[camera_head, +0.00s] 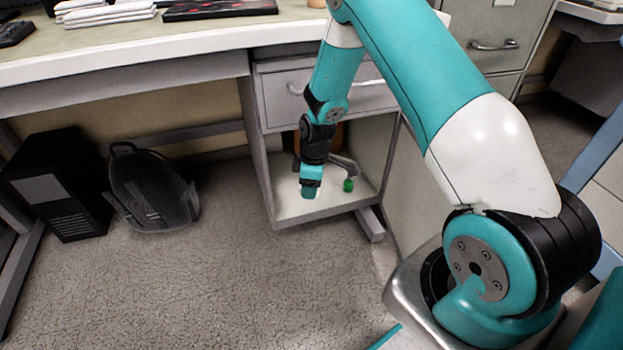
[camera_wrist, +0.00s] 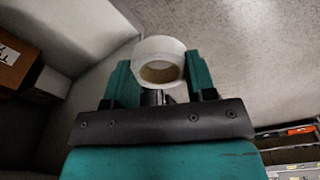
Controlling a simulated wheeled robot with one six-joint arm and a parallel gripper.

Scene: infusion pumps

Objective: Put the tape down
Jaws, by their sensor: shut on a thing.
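In the wrist view a white roll of tape (camera_wrist: 160,47) with a tan inner core sits between the two teal fingers of my gripper (camera_wrist: 160,72). The fingers are shut on its sides. In the head view my gripper (camera_head: 311,188) hangs pointing down in front of the open lower shelf (camera_head: 300,207) of the desk's drawer unit. The tape cannot be made out in the head view. I cannot tell there whether the gripper is over the shelf or in front of its edge.
A shut drawer (camera_head: 290,100) is above. A brown box (camera_wrist: 14,58) shows at the left of the wrist view. Open floor (camera_head: 220,270) lies in front.

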